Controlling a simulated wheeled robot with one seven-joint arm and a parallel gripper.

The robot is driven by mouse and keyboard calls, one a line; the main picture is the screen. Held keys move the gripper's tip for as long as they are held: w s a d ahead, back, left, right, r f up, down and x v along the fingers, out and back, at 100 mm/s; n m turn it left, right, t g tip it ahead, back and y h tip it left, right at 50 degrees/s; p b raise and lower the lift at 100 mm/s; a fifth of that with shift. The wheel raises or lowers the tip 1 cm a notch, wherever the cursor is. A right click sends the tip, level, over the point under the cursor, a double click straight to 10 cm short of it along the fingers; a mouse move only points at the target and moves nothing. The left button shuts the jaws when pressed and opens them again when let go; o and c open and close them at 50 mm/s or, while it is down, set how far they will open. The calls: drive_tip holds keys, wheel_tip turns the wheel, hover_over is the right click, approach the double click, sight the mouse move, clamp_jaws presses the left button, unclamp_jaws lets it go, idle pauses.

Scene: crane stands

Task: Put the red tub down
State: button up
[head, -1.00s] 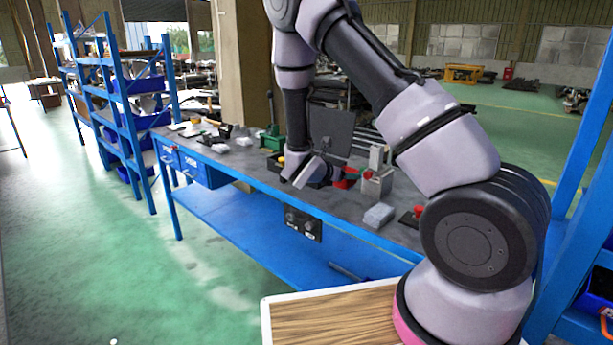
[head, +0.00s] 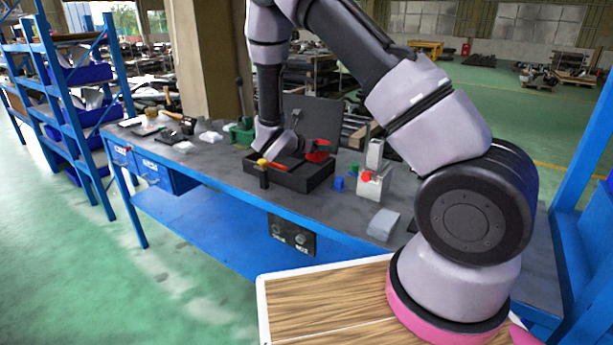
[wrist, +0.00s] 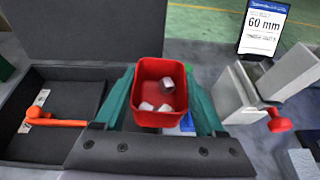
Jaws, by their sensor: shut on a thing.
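The red tub (wrist: 138,103) is upright between the green fingers of my gripper (wrist: 160,103) in the wrist view, with several small pale pieces inside. My gripper is shut on the tub. In the head view the tub (head: 319,150) shows beside my gripper (head: 308,148), above the right rear part of an open black case (head: 300,182). I cannot tell how high the tub's base is above the case or the bench; its underside is hidden.
An orange-handled tool (wrist: 62,122) lies in the case, whose dark lid (wrist: 90,28) stands up behind. A blue block (head: 338,183) and a grey fixture with a red knob (head: 371,188) stand to the right. A "60 mm" card (wrist: 263,27) stands behind the fixture.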

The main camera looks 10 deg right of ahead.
drive_tip(key=shift+n+y, duration=0.3)
drive_tip(key=shift+y, duration=0.1)
drive_tip(key=w+a+f, duration=0.1)
drive_tip(key=a+f, duration=0.2)
drive_tip(key=w+a+f, duration=0.1)
drive_tip(key=a, duration=0.1)
drive_tip(key=shift+w+f, duration=0.2)
drive_tip(key=shift+w, duration=0.1)
drive_tip(key=shift+f, duration=2.15)
drive_tip(key=shift+f, duration=0.15)
